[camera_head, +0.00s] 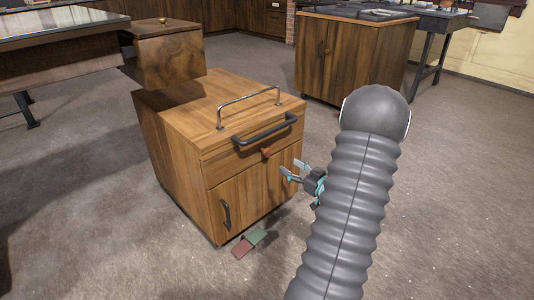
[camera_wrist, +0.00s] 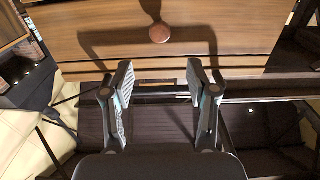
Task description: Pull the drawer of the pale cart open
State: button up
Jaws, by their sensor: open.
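The pale wooden cart (camera_head: 178,130) stands in the middle of the head view. Its drawer front (camera_head: 228,163) is the upper front panel, and it looks shut. A reddish-brown round knob (camera_head: 266,153) sits on this panel, below a black bar handle (camera_head: 265,130). My gripper (camera_head: 288,173) is in front of the cart, right of the knob and apart from it. In the wrist view, my gripper (camera_wrist: 159,78) is open and empty. The knob (camera_wrist: 159,33) lies beyond the fingertips, roughly centred between them, with the wooden front (camera_wrist: 225,42) behind it.
A cupboard door with a black handle (camera_head: 226,214) is below the drawer. A metal rail (camera_head: 248,104) crosses the cart top. Red and green blocks (camera_head: 249,242) lie on the floor by its front. A darker cabinet (camera_head: 350,55) stands behind. Floor right of the cart is clear.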

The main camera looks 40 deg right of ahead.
aim_at(269, 153)
jog(key=w, duration=0.8)
jog(key=w+a, duration=0.1)
jog(key=w, duration=0.3)
grip_shut()
